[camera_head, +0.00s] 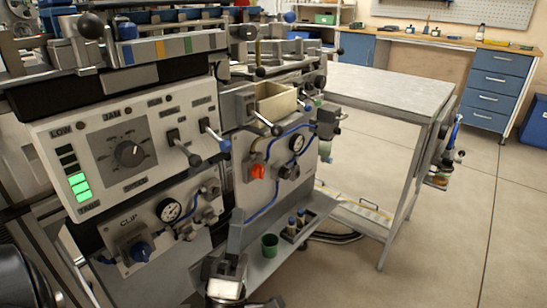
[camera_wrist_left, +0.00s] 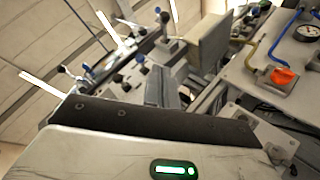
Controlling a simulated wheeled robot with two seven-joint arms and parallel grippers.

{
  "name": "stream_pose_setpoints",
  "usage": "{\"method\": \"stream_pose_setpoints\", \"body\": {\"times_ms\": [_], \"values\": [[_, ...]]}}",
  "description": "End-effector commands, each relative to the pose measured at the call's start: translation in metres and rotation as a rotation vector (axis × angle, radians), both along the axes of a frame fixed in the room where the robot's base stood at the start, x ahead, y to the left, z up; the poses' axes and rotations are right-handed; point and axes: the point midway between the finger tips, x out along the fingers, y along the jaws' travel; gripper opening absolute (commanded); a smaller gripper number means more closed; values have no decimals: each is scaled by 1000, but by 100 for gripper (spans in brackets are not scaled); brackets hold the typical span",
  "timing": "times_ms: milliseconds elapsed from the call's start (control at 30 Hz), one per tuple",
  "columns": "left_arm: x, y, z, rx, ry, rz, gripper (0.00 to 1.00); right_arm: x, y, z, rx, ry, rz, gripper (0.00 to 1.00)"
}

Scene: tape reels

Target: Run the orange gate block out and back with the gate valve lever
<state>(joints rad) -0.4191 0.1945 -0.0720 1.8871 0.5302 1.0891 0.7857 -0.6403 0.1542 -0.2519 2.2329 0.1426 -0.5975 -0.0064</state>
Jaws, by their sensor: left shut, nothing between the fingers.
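My left gripper (camera_head: 236,226) points up in front of the panel, below and left of the orange piece. Its fingers (camera_wrist_left: 166,82) are shut and empty. My right gripper is not in view.
The machine's left panel carries a big dial (camera_head: 129,153), black-and-blue toggle levers and green lights. A low shelf (camera_head: 262,262) holds a green cup (camera_head: 269,245) and small bottles. A grey table (camera_head: 385,85) stands at the right. The floor beyond it is free.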

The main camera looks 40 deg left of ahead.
Motion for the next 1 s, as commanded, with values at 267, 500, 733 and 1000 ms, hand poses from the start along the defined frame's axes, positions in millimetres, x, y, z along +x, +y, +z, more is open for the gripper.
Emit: {"method": "stream_pose_setpoints", "body": {"times_ms": [267, 500, 733, 1000], "values": [[2, 0, 4, 2, 1, 0, 0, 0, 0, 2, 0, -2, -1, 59], [23, 9, 33, 3, -2, 0, 0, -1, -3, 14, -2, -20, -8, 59], [53, 22, 72, 4, -1, 1, 0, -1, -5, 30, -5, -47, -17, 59], [84, 12, 92, 2, 1, -1, 0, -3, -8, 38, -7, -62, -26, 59]]}}
